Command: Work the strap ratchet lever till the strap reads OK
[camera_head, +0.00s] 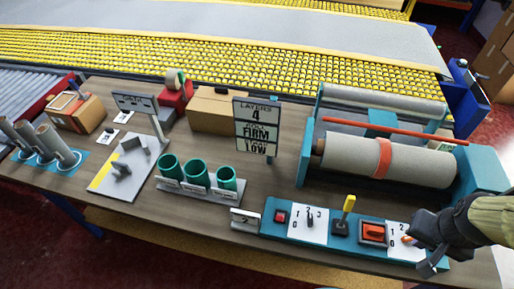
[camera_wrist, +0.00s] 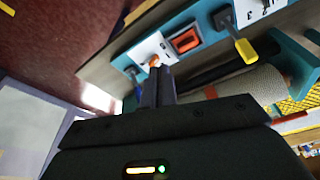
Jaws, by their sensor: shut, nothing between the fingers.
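The orange strap (camera_head: 384,157) runs around the pale roll (camera_head: 340,158) in the teal roller frame. A sign (camera_head: 256,125) reads LAYERS 4, FIRM and LOW; its smaller words are hard to read. On the teal control panel (camera_head: 340,246) a lever with a yellow handle (camera_head: 348,203) stands upright; it also shows in the wrist view (camera_wrist: 246,51). My gripper (camera_head: 411,240) is shut and empty at the panel's right end, close to a small orange knob (camera_wrist: 154,61) on a white dial plate. I cannot tell whether they touch. No label shows which control is the ratchet lever.
The panel also holds a red button (camera_head: 281,216), a numbered dial (camera_head: 309,223) and an orange rocker switch (camera_head: 374,232). Green cups (camera_head: 197,174), cardboard boxes (camera_head: 214,108) and a grey plate (camera_head: 123,168) stand to the left. Bare bench lies between the cups and roller.

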